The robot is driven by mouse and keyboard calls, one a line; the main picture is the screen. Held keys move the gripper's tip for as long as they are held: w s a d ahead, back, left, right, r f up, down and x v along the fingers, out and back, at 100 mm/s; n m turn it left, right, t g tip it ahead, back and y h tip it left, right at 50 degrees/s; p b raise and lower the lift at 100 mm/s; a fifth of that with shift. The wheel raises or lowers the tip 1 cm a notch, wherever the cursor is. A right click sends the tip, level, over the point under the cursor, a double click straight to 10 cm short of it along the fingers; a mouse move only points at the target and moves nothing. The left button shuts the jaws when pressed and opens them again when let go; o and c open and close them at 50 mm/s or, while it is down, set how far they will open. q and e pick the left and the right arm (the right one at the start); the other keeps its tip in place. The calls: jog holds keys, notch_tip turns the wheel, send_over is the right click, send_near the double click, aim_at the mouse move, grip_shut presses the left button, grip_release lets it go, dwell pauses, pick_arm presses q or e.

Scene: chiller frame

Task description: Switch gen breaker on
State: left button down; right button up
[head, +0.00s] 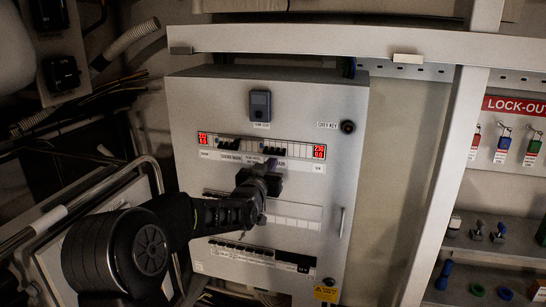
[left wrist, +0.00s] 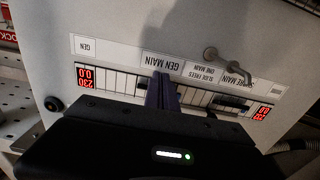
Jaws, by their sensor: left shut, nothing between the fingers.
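A grey breaker panel (head: 290,104) stands in the middle of the head view, with a row of breakers between two red displays. The gen-side display (head: 320,152) is at the right end of the row. In the left wrist view the panel is upside down, and the GEN MAIN label (left wrist: 163,63) is just beyond my fingertips. My left gripper (head: 270,166) is shut and empty, its purple fingertips (left wrist: 162,88) at the breaker row by that label. The gen breaker is largely hidden behind the gripper, so its lever position and any contact cannot be told. My right gripper is not in view.
The shore main breakers (head: 228,143) are left of my gripper. A metal slide piece (left wrist: 226,64) sticks out between the labels. A key switch (head: 347,127) and a door handle (head: 341,222) are at the panel's right. A pale frame post (head: 452,170) stands farther right.

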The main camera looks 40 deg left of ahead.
pick_arm(q)
jog(key=shift+w+a, duration=0.1)
jog(key=shift+w, duration=0.35)
jog(key=shift+r, duration=0.15)
jog(key=shift+r, duration=0.95)
jog(key=shift+s+f, duration=0.15)
jog(key=b+v, duration=0.2)
jog(key=v, duration=0.1)
jog(key=b+v, duration=0.2)
jog(key=shift+s+f, duration=0.2)
jog(key=shift+s, duration=0.15)
